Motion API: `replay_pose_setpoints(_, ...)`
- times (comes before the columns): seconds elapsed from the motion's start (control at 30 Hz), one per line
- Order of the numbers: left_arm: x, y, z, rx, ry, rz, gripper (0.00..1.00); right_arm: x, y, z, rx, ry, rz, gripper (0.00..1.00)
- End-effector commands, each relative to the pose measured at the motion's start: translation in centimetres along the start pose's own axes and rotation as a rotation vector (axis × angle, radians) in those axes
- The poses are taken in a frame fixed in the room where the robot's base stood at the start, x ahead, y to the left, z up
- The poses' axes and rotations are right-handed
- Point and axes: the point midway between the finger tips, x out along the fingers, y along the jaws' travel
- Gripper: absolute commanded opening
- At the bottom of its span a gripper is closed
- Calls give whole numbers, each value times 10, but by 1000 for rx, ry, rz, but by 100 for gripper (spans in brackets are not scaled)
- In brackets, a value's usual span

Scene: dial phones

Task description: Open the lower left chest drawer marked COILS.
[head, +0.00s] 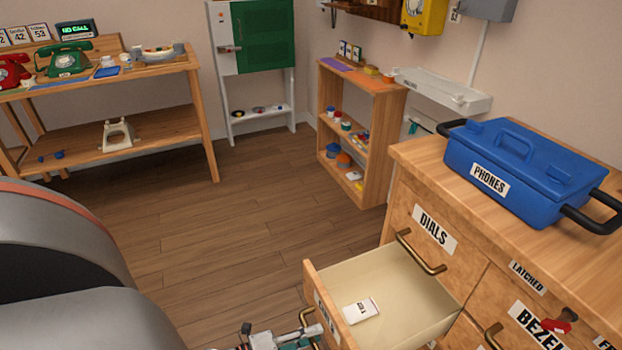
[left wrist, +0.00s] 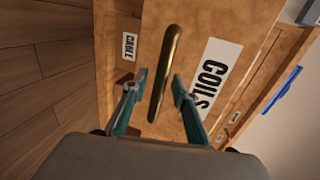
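The COILS drawer (head: 405,290) stands pulled well out of the wooden chest (head: 400,195), below the DIALS drawer (head: 425,230). A white card (head: 361,310) lies inside it. In the left wrist view its front bears the COILS label (left wrist: 209,75) and a brass bar handle (left wrist: 166,70). My left gripper (left wrist: 156,92) is open, one teal finger on each side of the handle, with gaps visible. In the head view the left gripper (head: 287,341) is at the bottom edge, beside the drawer front, partly cut off. My right gripper is not in view.
A blue PHONES case (head: 520,170) sits on the chest top. A CABLE label (left wrist: 129,46) shows beside the open drawer. The floor (head: 220,250) left of the chest is clear.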

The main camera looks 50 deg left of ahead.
Motion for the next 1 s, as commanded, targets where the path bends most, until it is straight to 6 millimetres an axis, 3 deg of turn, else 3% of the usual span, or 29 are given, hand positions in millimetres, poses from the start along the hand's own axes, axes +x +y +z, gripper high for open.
replay_pose_setpoints(0.27, -7, 1, -1, -1, 0, 3, 28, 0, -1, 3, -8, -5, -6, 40)
replay_pose_setpoints(0.7, -87, 1, -1, 0, 0, 4, 28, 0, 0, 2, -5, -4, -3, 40)
replay_pose_setpoints(1.0, -118, 0, 0, 1, 0, 0, 28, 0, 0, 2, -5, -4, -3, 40)
